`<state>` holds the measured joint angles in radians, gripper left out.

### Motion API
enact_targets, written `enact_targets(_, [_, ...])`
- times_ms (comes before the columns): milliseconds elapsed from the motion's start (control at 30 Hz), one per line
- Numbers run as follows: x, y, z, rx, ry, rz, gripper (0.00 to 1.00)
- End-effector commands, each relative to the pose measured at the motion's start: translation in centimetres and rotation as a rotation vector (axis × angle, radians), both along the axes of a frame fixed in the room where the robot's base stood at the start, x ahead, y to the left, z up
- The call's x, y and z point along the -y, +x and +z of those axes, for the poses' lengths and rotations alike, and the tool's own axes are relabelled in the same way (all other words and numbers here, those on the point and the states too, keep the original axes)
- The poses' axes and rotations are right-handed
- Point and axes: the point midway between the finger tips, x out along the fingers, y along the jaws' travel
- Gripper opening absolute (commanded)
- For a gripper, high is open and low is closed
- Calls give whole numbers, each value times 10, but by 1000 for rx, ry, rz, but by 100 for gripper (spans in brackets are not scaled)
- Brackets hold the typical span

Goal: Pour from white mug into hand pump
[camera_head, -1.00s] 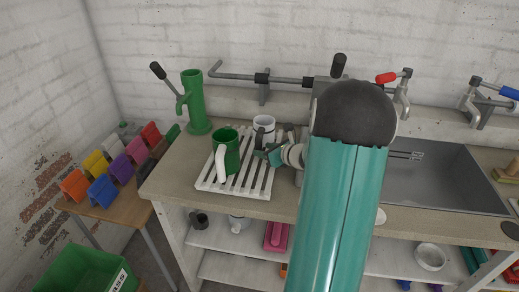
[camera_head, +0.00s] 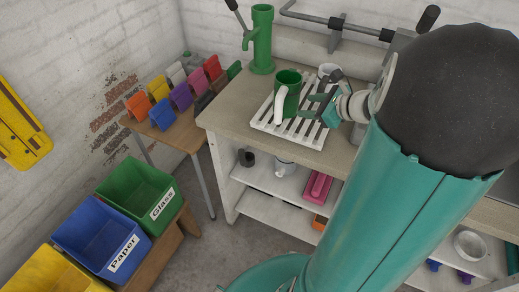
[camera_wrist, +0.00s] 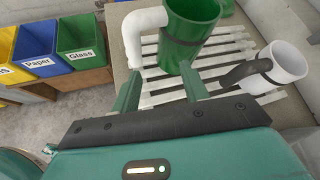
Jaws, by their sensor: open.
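The white mug (camera_head: 327,70) with a dark handle stands upright on the white slatted rack (camera_head: 262,122), behind my gripper in the head view. In the wrist view the white mug (camera_wrist: 290,62) is to the right of my gripper. The green mug (camera_head: 288,90) with a white handle stands on the rack to its left. The green mug (camera_wrist: 190,30) is just beyond my fingertips in the wrist view. My gripper (camera_head: 318,107) is open and low over the rack; nothing shows between its fingers (camera_wrist: 160,72). The green hand pump (camera_head: 262,45) stands upright behind the rack; its lever top is cut off.
A grey pipe (camera_head: 340,24) runs along the wall behind the rack. A wooden side table (camera_head: 170,135) with coloured holders stands left of the counter (camera_head: 222,117). Green (camera_head: 135,185) and blue (camera_head: 85,225) bins stand on the lower left. The counter's front left corner is bare.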

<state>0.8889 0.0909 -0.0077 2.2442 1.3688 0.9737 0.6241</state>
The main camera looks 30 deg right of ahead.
Motion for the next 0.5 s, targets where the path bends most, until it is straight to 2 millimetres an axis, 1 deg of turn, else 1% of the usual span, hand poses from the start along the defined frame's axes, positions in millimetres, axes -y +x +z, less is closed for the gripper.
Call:
enact_targets(33, [-42,1,12,-8,-117,153,45])
enact_targets(67, [-62,-1,16,-14,-187,241,45])
enact_targets(100, [-88,-6,20,-18,-276,353,45])
enact_targets(167, [-122,-16,25,-19,-415,521,45])
enact_targets(200, [-143,-24,29,-16,-509,632,45])
enact_targets(267, [-171,-39,33,-6,-657,799,45])
enact_targets(300, [-187,-49,36,4,-758,909,45])
enact_targets(367, [-207,-66,40,24,-913,1071,45])
enact_targets(400, [-218,-77,42,40,-1018,1175,45])
enact_targets(467, [-231,-94,47,68,-1177,1324,45])
enact_targets(500, [-237,-104,50,87,-1283,1419,45])
